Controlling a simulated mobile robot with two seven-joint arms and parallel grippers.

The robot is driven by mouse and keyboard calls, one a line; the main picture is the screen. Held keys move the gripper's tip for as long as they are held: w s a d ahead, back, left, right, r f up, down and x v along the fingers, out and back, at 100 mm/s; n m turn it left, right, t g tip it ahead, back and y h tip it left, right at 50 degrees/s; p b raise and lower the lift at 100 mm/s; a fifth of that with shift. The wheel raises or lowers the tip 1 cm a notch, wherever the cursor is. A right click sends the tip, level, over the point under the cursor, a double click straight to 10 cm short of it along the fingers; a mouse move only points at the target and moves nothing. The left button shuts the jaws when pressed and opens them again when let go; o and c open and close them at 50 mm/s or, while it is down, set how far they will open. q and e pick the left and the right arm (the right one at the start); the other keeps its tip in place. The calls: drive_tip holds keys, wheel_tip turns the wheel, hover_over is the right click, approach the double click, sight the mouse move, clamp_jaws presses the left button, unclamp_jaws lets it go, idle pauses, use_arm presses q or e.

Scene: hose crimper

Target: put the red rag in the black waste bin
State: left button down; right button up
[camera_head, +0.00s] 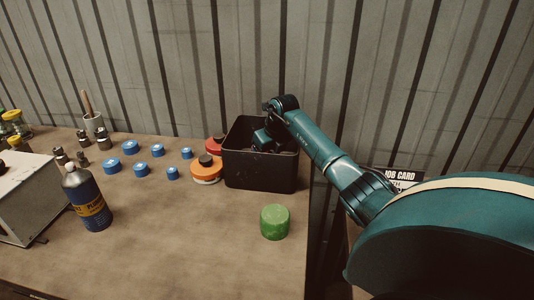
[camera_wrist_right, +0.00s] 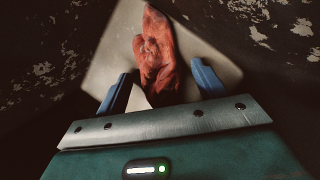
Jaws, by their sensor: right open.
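The black waste bin (camera_head: 259,173) stands at the back right of the bench. My right gripper reaches down into it, and its fingers are hidden by the bin wall in the head view. In the right wrist view my right gripper (camera_wrist_right: 160,85) is open, its two blue fingertips well apart. The red rag (camera_wrist_right: 158,50) lies crumpled beyond and between the fingertips, over a pale flat piece, with dark scuffed walls around it. I cannot tell whether a finger touches the rag. The rag is hidden in the head view. My left gripper is not in view.
An orange-and-black round container (camera_head: 207,170) and a red one (camera_head: 215,146) stand left of the bin. A green cylinder (camera_head: 274,222) stands in front. The front middle bench is clear.

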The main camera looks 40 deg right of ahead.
drive_tip(key=shift+r, duration=0.1)
drive_tip(key=v, duration=1.2)
drive_tip(key=shift+b, duration=0.35)
